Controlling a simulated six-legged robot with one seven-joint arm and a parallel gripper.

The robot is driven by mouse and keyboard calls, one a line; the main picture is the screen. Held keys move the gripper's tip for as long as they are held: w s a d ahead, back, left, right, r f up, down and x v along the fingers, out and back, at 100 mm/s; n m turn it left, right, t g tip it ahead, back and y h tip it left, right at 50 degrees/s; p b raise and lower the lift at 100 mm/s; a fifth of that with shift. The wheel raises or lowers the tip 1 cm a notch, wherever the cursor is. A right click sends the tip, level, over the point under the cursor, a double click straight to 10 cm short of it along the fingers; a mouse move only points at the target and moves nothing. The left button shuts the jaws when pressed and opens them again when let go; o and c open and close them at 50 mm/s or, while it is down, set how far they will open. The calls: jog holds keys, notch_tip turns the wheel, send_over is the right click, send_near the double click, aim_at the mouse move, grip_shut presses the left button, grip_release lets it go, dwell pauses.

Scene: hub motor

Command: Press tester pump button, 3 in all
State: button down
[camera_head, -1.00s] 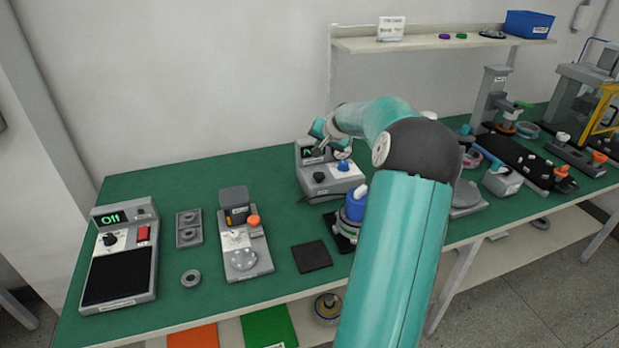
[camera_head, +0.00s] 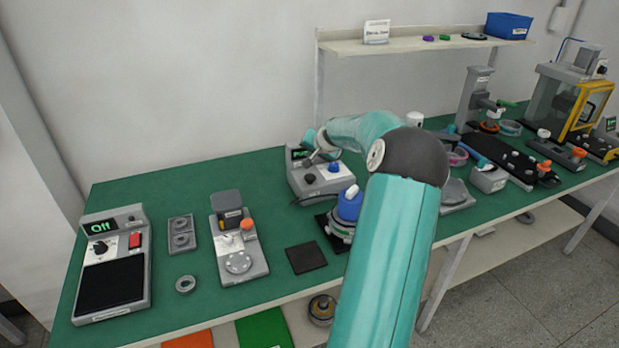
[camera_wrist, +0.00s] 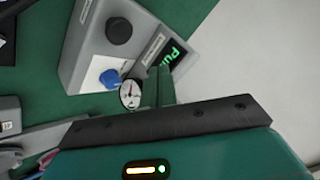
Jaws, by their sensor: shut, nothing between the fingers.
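The tester (camera_head: 318,180) is a grey box with a sloped face, standing on the green bench behind the middle. It carries a black knob (camera_wrist: 119,30), a blue button (camera_wrist: 112,78), a small round gauge (camera_wrist: 132,93) and a display (camera_wrist: 172,52) with green lettering, partly hidden in the wrist view. The blue button also shows in the head view (camera_head: 334,168). My gripper (camera_head: 318,155) is shut and empty, over the tester's display end. In the wrist view its fingers (camera_wrist: 159,86) are beside the gauge, to the right of the blue button; I cannot tell whether they touch anything.
A blue-topped part (camera_head: 350,204) stands in front of the tester, close to my arm. A dark square pad (camera_head: 306,258), a grey fixture with an orange knob (camera_head: 240,245) and a scale (camera_head: 112,268) stand to the left. The bench behind them is clear.

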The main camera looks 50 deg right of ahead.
aim_at(309, 176)
jog(key=shift+f, duration=3)
jog(key=shift+f, duration=0.4)
jog(key=shift+f, duration=1)
dwell(0.8)
jog(key=shift+r, duration=1.4)
jog(key=shift+r, duration=2.55)
